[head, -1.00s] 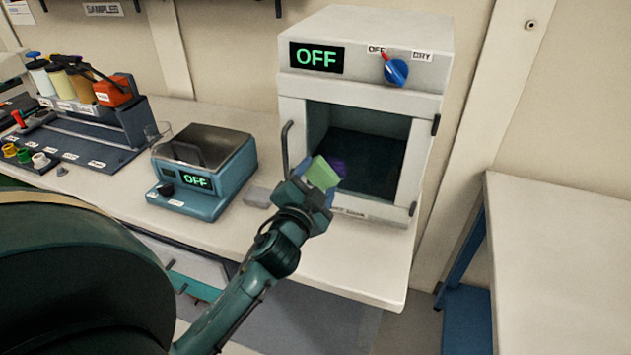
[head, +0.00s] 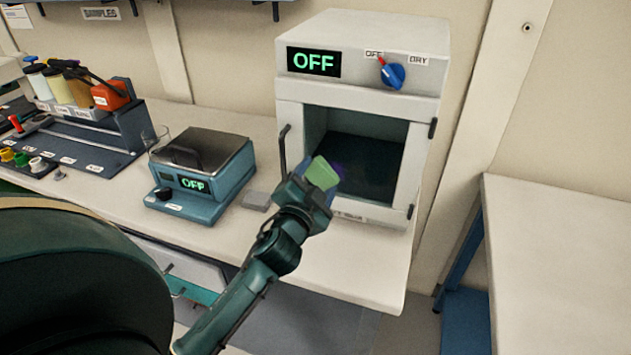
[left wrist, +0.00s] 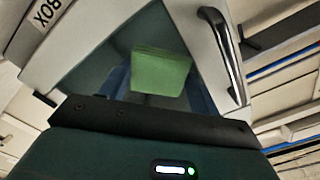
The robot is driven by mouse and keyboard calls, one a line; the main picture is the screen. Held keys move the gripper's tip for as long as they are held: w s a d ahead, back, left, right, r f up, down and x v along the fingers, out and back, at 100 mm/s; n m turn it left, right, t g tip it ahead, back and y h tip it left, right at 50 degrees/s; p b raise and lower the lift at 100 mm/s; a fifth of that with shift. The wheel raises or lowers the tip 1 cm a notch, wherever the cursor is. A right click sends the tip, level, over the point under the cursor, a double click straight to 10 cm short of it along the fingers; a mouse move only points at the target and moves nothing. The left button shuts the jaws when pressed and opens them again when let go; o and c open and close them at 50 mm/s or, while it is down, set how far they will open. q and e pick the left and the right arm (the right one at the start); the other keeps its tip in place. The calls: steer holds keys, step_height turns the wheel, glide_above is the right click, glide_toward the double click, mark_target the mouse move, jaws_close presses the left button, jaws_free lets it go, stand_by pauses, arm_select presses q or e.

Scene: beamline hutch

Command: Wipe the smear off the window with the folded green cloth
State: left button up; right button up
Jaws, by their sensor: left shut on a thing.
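The folded green cloth (head: 321,173) is held in my left gripper (head: 316,188), which is shut on it. The cloth is at the lower left of the dark window (head: 372,150) in the white box's door; I cannot tell for sure whether it touches the glass. In the left wrist view the cloth (left wrist: 160,72) stands between blue fingers in front of the window. The smear is not clear there. My right gripper is not in view.
The door handle (head: 284,152) stands out close to the left of my gripper. A blue device (head: 200,175) reading OFF and a small grey block (head: 256,200) are on the bench farther left. The box has a blue knob (head: 392,76). A bare table (head: 565,240) is at right.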

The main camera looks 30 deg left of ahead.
mark_target(333, 181)
arm_select(q)
steer(key=shift+w, duration=0.3)
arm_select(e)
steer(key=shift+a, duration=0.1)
arm_select(q)
steer(key=shift+w+d+b, duration=0.15)
steer(key=shift+d, duration=0.6)
steer(key=shift+w+d+b, duration=0.15)
steer(key=shift+d, duration=0.55)
steer(key=shift+w+d, duration=0.15)
steer(key=shift+d, duration=0.3)
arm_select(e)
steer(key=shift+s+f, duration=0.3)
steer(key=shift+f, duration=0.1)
arm_select(q)
steer(key=shift+a, duration=0.1)
